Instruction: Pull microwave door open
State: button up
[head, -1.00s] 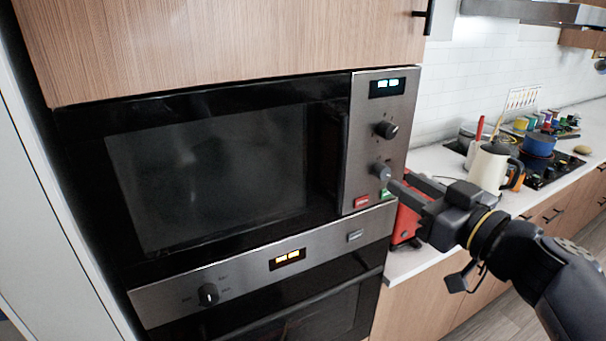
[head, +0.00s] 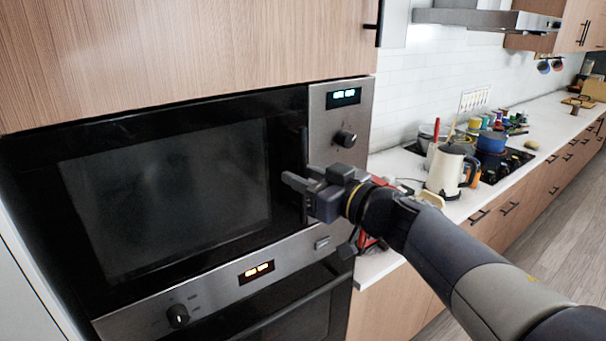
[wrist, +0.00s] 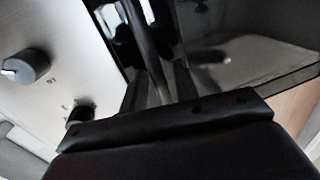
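The built-in microwave (head: 170,185) has a black glass door, which is closed. Its dark vertical handle (head: 304,145) runs along the door's right edge, left of the steel control panel (head: 340,120). My gripper (head: 297,178) is in front of the handle's lower part and hides some of it. In the wrist view my gripper's two fingers (wrist: 160,85) are apart. The handle (wrist: 146,45) shows between them as a dark bar; I see no finger clamped on it.
An oven (head: 290,320) is below the microwave and a wooden cabinet (head: 190,45) above. To the right, a counter holds a kettle (head: 448,168), a blue pot (head: 490,141) on a hob, and a red object partly behind my arm. Floor at the right is clear.

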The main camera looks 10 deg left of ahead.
jog(key=shift+a, duration=0.1)
jog(key=shift+c, duration=0.3)
grip_shut()
